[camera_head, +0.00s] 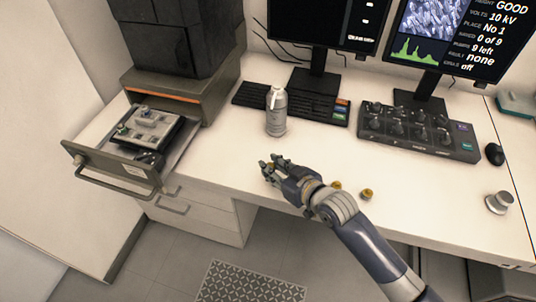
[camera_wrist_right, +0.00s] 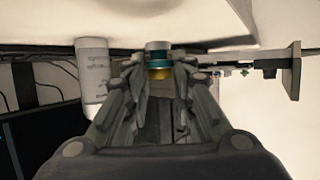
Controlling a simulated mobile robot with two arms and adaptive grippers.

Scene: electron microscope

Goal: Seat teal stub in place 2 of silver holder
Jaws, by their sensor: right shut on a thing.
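My right gripper (camera_head: 271,168) is above the front part of the white desk, left of its middle. In the right wrist view its fingers (camera_wrist_right: 158,76) are shut on the teal stub (camera_wrist_right: 158,61), which shows a grey top, a teal band and a gold lower part. The stub is too small to make out in the head view. A silver holder (camera_head: 153,124) appears to lie in the open drawer at the left, with small pieces on it. Its numbered places cannot be read. The gripper is apart from it, to its right. My left gripper is not in view.
A grey bottle (camera_head: 276,113) stands behind the gripper. Two gold stubs (camera_head: 367,194) (camera_head: 336,185) are by my right forearm. The drawer (camera_head: 119,175) juts out at left. A keyboard (camera_head: 300,103), knob panel (camera_head: 418,132) and small silver cylinder (camera_head: 499,202) are on the desk.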

